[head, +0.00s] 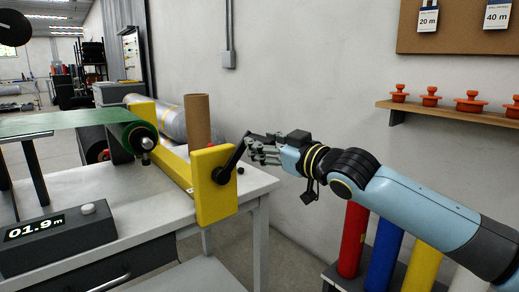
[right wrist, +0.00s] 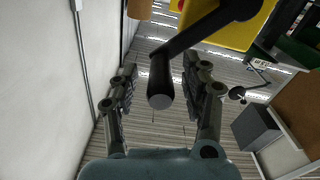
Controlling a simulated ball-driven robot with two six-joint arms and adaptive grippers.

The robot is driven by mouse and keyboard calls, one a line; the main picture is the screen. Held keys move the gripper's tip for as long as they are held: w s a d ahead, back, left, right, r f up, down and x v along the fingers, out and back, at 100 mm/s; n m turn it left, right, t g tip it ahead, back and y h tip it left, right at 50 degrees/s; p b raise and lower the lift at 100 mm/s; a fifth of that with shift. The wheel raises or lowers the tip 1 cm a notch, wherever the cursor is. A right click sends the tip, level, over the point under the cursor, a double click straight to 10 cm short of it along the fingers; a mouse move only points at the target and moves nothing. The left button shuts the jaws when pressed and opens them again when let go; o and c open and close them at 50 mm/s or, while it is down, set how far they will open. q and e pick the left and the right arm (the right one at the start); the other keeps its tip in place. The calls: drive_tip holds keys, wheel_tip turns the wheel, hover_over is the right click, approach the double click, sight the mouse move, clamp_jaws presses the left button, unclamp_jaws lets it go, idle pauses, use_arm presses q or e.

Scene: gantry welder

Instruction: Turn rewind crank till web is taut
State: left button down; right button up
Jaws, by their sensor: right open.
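The black rewind crank (head: 233,159) is mounted on the front of a yellow end bracket (head: 215,198), its arm slanting up and right. My right gripper (head: 258,151) is at the crank's upper end. In the right wrist view, the dark crank handle (right wrist: 161,82) stands between the open fingers of my right gripper (right wrist: 160,75), with a visible gap on each side. The green web (head: 70,122) runs in from the left to a green roll (head: 130,133); its full span is cut off. My left gripper is out of view.
A counter box (head: 60,240) reading 01.9 m sits on the white table (head: 145,210). A brown cardboard core (head: 197,118) stands behind the yellow frame. Red, blue and yellow rolls (head: 384,248) stand below my right arm. An orange-knobbed shelf (head: 450,113) is on the wall.

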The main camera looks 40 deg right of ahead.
drive_tip(key=shift+w+a, duration=0.1)
drive_tip(key=shift+w, duration=0.85)
clamp_jaws()
